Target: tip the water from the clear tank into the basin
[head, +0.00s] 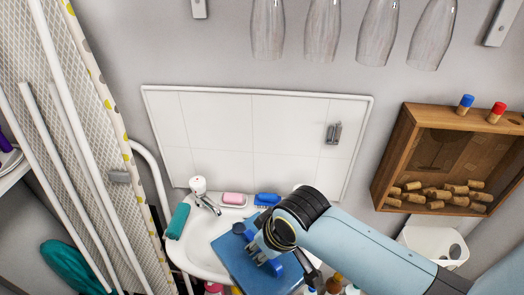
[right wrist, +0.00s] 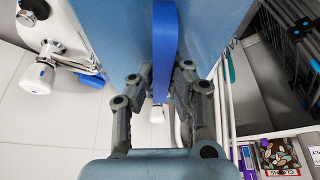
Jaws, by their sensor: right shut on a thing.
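The white basin (head: 205,261) is fixed to the wall low in the head view, with a tap (head: 203,196) at its back left. My right gripper (head: 268,258) is over the basin's right part, shut on the blue bar handle of a blue-faced box that I take to be the tank (head: 238,262). In the right wrist view the handle (right wrist: 164,45) is between the fingers, against the wide blue face (right wrist: 115,28). The tank covers much of the basin's right side. I cannot see clear walls, water or a stream, nor judge its tilt. My left gripper is not in view.
A pink soap (head: 233,199) and a blue brush (head: 267,200) lie along the basin's back. A teal cloth (head: 178,221) hangs at its left rim. Bottles (head: 334,285) stand below right. A wooden cork box (head: 400,155) is on the right wall; an ironing board (head: 85,110) leans left.

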